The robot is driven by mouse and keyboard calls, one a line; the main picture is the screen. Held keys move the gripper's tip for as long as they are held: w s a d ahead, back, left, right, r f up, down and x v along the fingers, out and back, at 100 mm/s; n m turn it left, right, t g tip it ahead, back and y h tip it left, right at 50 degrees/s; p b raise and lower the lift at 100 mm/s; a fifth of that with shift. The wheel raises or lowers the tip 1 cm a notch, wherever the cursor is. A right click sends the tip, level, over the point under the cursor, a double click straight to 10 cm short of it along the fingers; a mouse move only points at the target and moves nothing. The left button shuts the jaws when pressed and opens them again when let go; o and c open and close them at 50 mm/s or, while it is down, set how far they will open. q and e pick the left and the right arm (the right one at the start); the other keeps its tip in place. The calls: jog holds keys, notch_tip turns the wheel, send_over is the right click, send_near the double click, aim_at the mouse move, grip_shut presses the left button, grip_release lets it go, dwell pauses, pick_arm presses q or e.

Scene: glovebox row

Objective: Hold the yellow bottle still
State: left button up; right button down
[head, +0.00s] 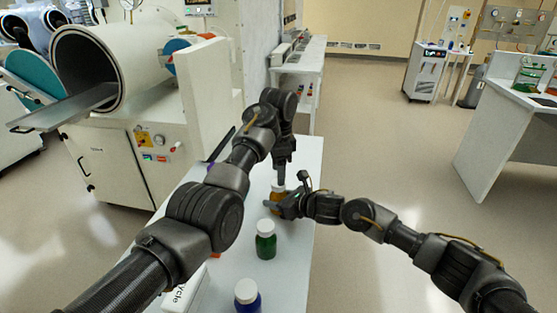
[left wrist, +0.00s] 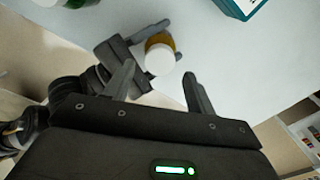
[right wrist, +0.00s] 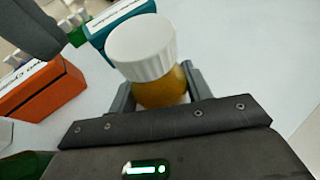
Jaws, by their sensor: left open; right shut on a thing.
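The yellow bottle (head: 277,197) stands on the white table, with a white cap (right wrist: 140,47) on top and an amber-yellow body (right wrist: 162,90). My right gripper (head: 280,204) is shut on its body from the side; in the right wrist view one finger lies on each side of it. My left gripper (head: 281,183) points down above the bottle, open and empty. In the left wrist view the cap (left wrist: 160,60) shows between and beyond its spread fingers (left wrist: 160,85). Whether the left fingers touch the cap is not clear.
A green bottle (head: 265,243) and a blue bottle (head: 247,297) stand nearer on the white table (head: 290,262). A teal box (right wrist: 121,20) and an orange box (right wrist: 38,92) lie near the yellow bottle. The glovebox (head: 135,55) stands to the left. Open floor lies right.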

aim_at(278, 197)
pick_arm(q)
jog(key=shift+f, duration=2.05)
jog(key=shift+c, duration=0.2)
jog(key=c, duration=1)
jog(key=shift+o, duration=0.2)
jog(key=n, duration=0.3)
jog(key=o, duration=1.1)
jog(key=shift+r, duration=0.1)
jog(key=shift+r, duration=2.25)
jog(key=shift+r+m, duration=1.5)
jog(key=shift+r, duration=0.2)
jog(key=shift+c, duration=0.5)
jog(key=shift+f, duration=4)
